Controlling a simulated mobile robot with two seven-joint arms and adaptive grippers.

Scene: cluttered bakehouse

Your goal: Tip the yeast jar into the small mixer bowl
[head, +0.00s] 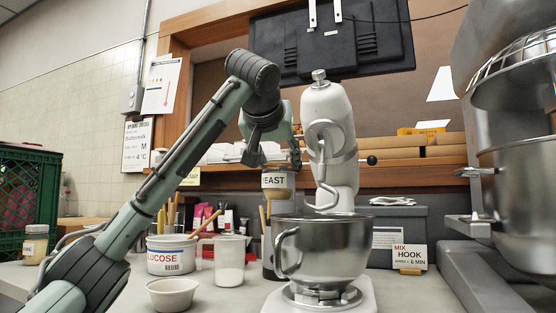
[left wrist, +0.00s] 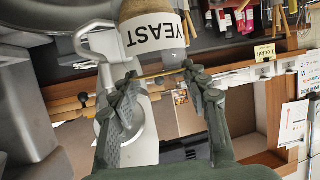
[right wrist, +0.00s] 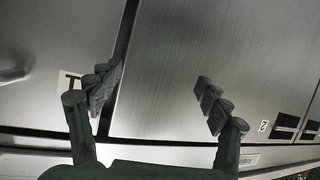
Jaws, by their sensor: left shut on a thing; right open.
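The yeast jar (head: 277,184) is glass with a white label reading YEAST. It hangs upright in my left gripper (head: 268,160), above the counter, just above and left of the small mixer bowl's rim. In the left wrist view the jar (left wrist: 152,36) sits at the fingertips (left wrist: 160,82), gripped near its top end. The small mixer bowl (head: 335,240) is shiny steel with a side handle and stands on the white mixer (head: 330,130), under its raised-looking hook. Its inside is hidden. My right gripper (right wrist: 158,98) is open and empty, facing steel doors; it is outside the head view.
A large mixer (head: 520,190) stands at right. A green crate (head: 25,200) and another labelled jar (head: 36,243) are at far left.

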